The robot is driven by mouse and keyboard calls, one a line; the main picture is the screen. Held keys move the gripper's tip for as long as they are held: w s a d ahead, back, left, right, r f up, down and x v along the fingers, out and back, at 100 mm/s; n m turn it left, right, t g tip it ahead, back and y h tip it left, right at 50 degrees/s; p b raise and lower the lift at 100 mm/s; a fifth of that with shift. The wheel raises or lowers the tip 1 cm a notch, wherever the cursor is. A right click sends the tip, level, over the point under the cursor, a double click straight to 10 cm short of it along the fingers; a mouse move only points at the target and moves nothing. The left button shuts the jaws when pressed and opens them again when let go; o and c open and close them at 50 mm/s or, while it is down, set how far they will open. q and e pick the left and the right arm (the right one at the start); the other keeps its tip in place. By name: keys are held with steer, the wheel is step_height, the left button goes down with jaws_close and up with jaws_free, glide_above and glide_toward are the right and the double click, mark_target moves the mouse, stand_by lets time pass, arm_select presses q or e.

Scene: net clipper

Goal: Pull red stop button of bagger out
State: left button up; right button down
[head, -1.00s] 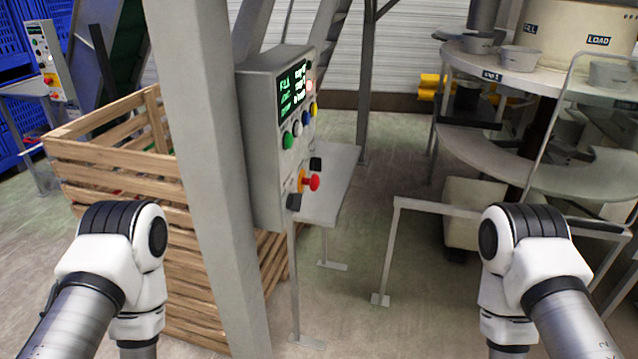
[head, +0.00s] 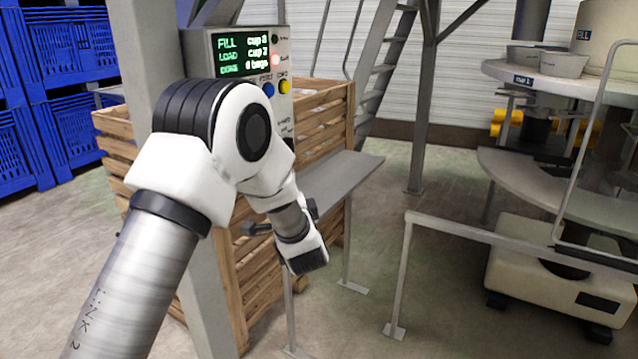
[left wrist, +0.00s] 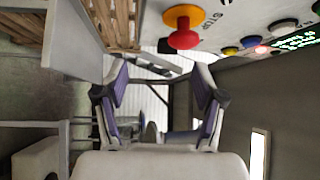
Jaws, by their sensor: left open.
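The red stop button (left wrist: 185,38) shows in the left wrist view as a round knob on a yellow collar (left wrist: 184,16), on the bagger's grey control panel (left wrist: 232,12). My left gripper (left wrist: 160,82) is open and empty. Its two fingers stand apart, lower in that picture than the button, and the button is not between them. In the head view the panel's display (head: 250,53) shows, but my left arm covers the lower panel and the button. My right gripper is in neither current view.
A grey post (head: 150,45) stands left of the panel, with a wooden crate (head: 325,115) behind. A grey shelf (head: 345,175) juts out below the panel. A metal rail (head: 480,232) and a round machine (head: 500,70) stand right. Open floor lies between shelf and rail.

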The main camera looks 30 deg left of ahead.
arm_select(q)
steer(key=shift+n+y, duration=0.4)
steer(key=w+a+r, duration=0.1)
steer(key=a, duration=0.1)
steer(key=w+a+r, duration=0.1)
steer(key=w+a, duration=0.1)
steer(key=w+a+r, duration=0.2)
steer(key=shift+w+a, duration=0.15)
arm_select(e)
steer(key=shift+a+f, duration=0.3)
steer(key=shift+f, duration=0.35)
